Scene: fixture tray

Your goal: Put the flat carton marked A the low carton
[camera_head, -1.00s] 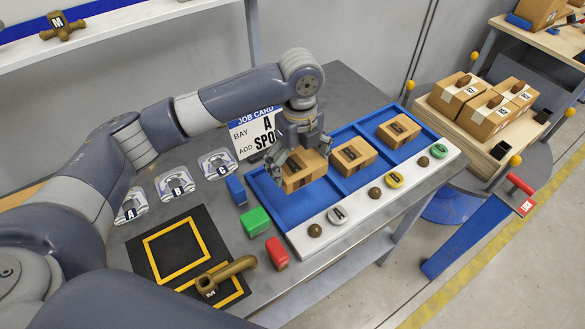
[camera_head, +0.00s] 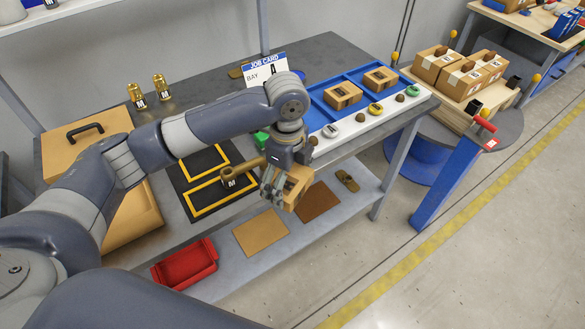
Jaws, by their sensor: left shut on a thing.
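My left gripper (camera_head: 273,186) is shut on a small brown carton (camera_head: 297,187) with a dark patch. It holds the carton tilted, in front of the table's front edge and above the lower shelf. No letter on this carton is readable. The blue fixture tray (camera_head: 362,70) holds two similar cartons, a nearer one (camera_head: 343,95) and a farther one (camera_head: 381,79). A grey disc marked A (camera_head: 330,131) sits on the tray's white front strip. My arm hides the tray's left end. My right gripper is not in view.
The lower shelf (camera_head: 230,269) has a tan mat (camera_head: 261,234), a brown mat (camera_head: 317,202), a red bin (camera_head: 185,263) and a brown fitting (camera_head: 347,181). A brass fitting marked M (camera_head: 232,182) lies on the yellow-framed black mat. The job card (camera_head: 265,70) stands behind my arm.

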